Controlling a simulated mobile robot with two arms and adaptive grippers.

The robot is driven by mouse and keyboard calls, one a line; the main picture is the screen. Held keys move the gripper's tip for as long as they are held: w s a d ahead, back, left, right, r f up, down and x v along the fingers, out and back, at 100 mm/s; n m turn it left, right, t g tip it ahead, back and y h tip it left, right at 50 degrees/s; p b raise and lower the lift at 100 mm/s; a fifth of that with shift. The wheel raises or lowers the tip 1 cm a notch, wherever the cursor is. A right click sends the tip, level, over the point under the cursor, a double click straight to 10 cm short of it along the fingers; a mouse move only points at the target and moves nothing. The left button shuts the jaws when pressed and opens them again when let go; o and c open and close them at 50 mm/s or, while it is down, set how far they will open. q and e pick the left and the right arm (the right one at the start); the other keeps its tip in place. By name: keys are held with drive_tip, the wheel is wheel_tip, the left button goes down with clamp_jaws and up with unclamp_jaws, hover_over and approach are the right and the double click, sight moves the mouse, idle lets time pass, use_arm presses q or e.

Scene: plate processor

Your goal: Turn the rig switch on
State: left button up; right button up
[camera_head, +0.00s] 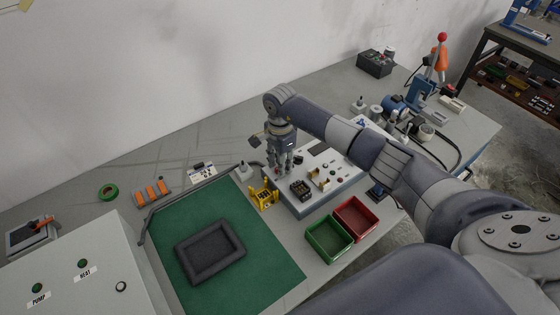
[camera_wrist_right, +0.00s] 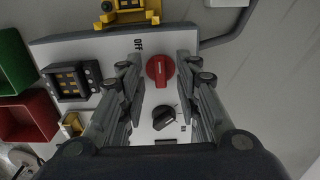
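The rig (camera_head: 338,180) is a pale box with a sloped top on the bench. In the wrist view its panel (camera_wrist_right: 100,48) shows a red rotary knob (camera_wrist_right: 160,70) with the label OFF at its upper left, and a black knob (camera_wrist_right: 164,117) below. The red knob's ridge looks roughly upright in that view. My right gripper (camera_head: 282,171) points down over the rig's left end and hides the knobs in the head view. In the wrist view the right gripper (camera_wrist_right: 159,66) is open, fingers apart on either side of the red knob, with visible gaps. My left gripper is not in view.
A yellow holder (camera_head: 264,197) stands close left of the rig. Green (camera_head: 328,238) and red (camera_head: 356,217) bins stand in front. A black socket block (camera_head: 300,190) sits on the rig. A green mat (camera_head: 270,270) with a dark tray (camera_head: 210,252) lies left.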

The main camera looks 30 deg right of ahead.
clamp_jaws()
idle(0.3)
drive_tip(key=m+b, duration=0.2)
drive_tip(key=m, duration=0.1)
drive_tip(key=shift+f, duration=0.15)
drive_tip(key=m+b, duration=0.2)
drive_tip(key=m, duration=0.2)
drive_tip(key=m+b, duration=0.2)
drive_tip(key=m, duration=0.3)
drive_tip(key=shift+m, duration=0.3)
drive_tip(key=m+b, duration=0.1)
drive_tip(key=m, duration=0.4)
drive_tip(key=shift+r, duration=0.2)
drive_tip(key=shift+m, duration=0.3)
